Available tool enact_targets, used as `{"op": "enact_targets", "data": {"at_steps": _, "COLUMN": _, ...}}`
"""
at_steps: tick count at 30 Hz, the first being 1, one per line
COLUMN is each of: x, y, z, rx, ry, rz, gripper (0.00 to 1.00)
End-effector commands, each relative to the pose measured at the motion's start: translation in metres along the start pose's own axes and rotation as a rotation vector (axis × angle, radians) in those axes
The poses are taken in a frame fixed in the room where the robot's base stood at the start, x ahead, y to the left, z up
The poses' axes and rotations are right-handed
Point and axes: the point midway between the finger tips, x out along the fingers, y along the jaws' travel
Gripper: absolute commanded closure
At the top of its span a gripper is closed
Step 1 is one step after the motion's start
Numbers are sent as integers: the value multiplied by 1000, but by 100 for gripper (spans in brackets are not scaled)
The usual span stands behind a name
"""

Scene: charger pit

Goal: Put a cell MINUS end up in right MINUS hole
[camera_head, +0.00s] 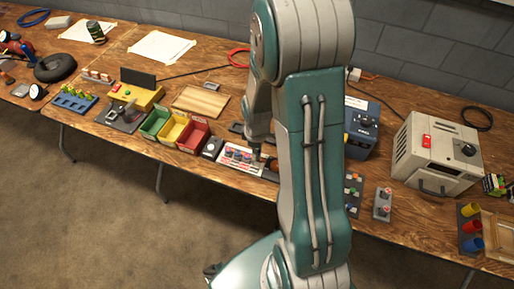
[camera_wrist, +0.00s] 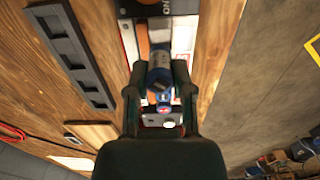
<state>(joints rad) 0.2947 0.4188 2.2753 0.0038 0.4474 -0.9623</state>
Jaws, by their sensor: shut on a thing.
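My gripper (camera_wrist: 160,88) is shut on a blue cell with a grey end (camera_wrist: 159,76) in the wrist view. The cell's grey end points toward the camera, and its marking is too small to read. Beneath it is a white panel with red marks (camera_wrist: 128,40), partly hidden by the fingers and the cell. In the head view a white and red panel with several round spots (camera_head: 238,157) lies near the table's front edge, left of my arm. My arm hides its surroundings on the right. I cannot make out the plus and minus holes or their marks.
Green (camera_head: 154,122), yellow (camera_head: 173,129) and red (camera_head: 194,138) bins stand left of the panel. A blue box (camera_head: 361,125) and a pale machine (camera_head: 437,152) stand to the right. A dark slotted bar (camera_wrist: 70,55) lies beside the panel in the wrist view.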

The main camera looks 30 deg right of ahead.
Motion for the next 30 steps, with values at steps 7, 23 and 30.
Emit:
{"op": "enact_targets", "data": {"at_steps": 7, "x": 13, "y": 0, "z": 0, "rx": 0, "ry": -1, "rz": -1, "gripper": 100}}
{"op": "enact_targets", "data": {"at_steps": 23, "x": 37, "y": 0, "z": 0, "rx": 0, "ry": 0, "rz": 0, "gripper": 100}}
{"op": "enact_targets", "data": {"at_steps": 30, "x": 40, "y": 0, "z": 0, "rx": 0, "ry": 1, "rz": 1, "gripper": 100}}
